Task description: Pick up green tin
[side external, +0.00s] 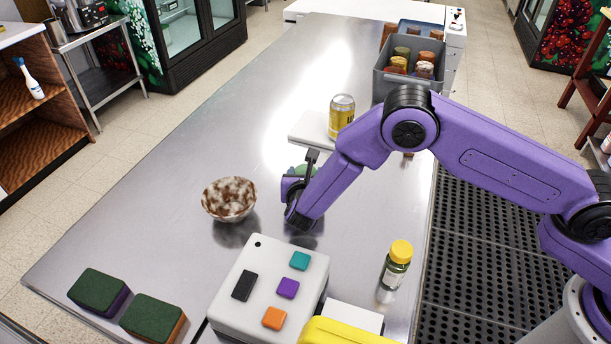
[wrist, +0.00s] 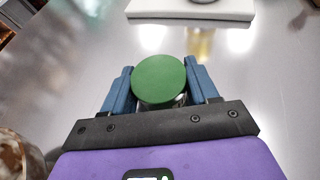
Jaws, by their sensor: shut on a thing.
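The green tin shows in the wrist view as a round green lid (wrist: 159,78) over a metallic side, between two blue fingers. My gripper (wrist: 160,90) is shut on the tin, one finger on each side of it. In the side external view, my gripper (side external: 300,186) is over the middle of the steel counter, right of the brown-and-white bowl. Only a small green part of the tin (side external: 304,170) shows there, behind the fingers. The tin's bottom is hidden, so I cannot tell whether it touches the counter.
The speckled bowl (side external: 229,199) stands left of my gripper. A yellow can (side external: 341,116) stands by a white board (side external: 310,128) behind. A yellow-capped bottle (side external: 396,265), a white box with coloured blocks (side external: 256,299) and two sponges (side external: 98,291) are nearer. A grey crate (side external: 402,88) holds several items.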

